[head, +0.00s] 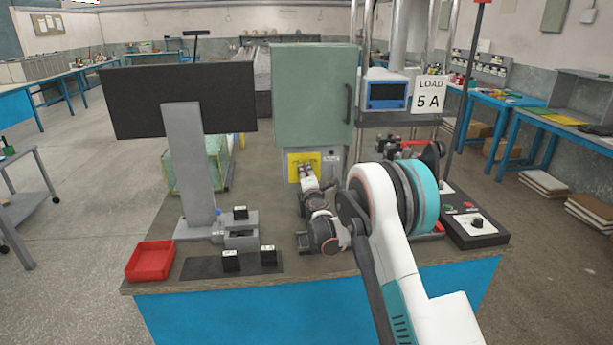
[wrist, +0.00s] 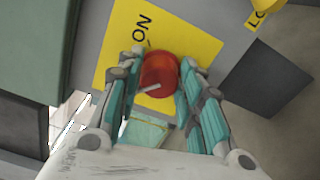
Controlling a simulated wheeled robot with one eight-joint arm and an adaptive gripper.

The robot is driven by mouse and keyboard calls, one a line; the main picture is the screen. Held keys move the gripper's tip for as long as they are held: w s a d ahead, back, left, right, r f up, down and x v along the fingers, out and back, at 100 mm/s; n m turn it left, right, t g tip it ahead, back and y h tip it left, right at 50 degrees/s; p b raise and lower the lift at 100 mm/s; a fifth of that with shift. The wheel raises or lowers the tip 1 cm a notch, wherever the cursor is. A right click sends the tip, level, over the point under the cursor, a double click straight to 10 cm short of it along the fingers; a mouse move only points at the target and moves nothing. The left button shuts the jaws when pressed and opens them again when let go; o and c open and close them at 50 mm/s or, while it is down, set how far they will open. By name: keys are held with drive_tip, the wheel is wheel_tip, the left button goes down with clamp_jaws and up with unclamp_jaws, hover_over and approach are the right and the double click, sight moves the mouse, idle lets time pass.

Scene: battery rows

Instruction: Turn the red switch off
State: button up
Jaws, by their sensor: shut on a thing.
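The red switch (wrist: 159,74) is a round red knob on a yellow plate (wrist: 197,43) marked "ON" in the wrist view. A pale mark shows on the knob. My gripper (wrist: 158,88) has its fingers on either side of the knob and is shut on it. In the head view my gripper (head: 306,172) reaches the yellow plate (head: 293,160) on the grey box below the green cabinet, and it hides the knob there. Any "OFF" lettering is not visible.
The green cabinet (head: 313,98) stands above the switch box. A monitor (head: 180,98) stands to the left, with a red tray (head: 150,260) and several small black blocks near the front edge. A control box (head: 474,230) is at the right of the bench.

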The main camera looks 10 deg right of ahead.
drive_tip(key=shift+f, duration=0.1)
drive_tip(key=o, duration=1.1)
drive_tip(key=shift+c, duration=0.2)
drive_tip(key=s, duration=1.2)
